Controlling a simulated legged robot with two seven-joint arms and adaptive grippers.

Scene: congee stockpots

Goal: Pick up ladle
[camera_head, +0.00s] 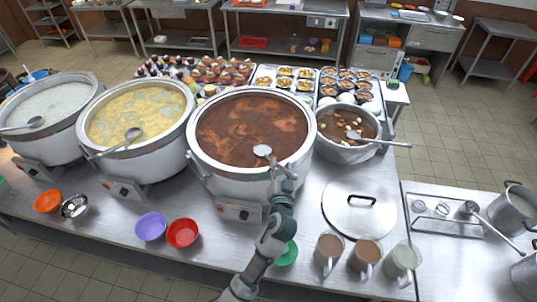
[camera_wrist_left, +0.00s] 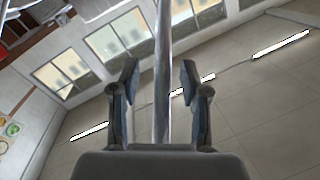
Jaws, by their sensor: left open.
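A metal ladle (camera_head: 262,150) rests in the large pot of dark red-brown congee (camera_head: 250,118). Its bowl end shows on the surface, and its handle runs down toward the near rim, where my gripper partly hides it. My left gripper (camera_head: 283,180) is at the near rim of this pot, at the ladle's handle. In the left wrist view the handle (camera_wrist_left: 162,65) runs between the two open fingers (camera_wrist_left: 158,95), with a gap on each side. My right gripper is not in view.
Pots of yellow (camera_head: 138,112) and white congee (camera_head: 45,100), each with a ladle, stand to the left. A smaller pot (camera_head: 346,130) is close on the right. A lid (camera_head: 360,208), mugs (camera_head: 366,255) and a green bowl (camera_head: 287,253) lie near my arm.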

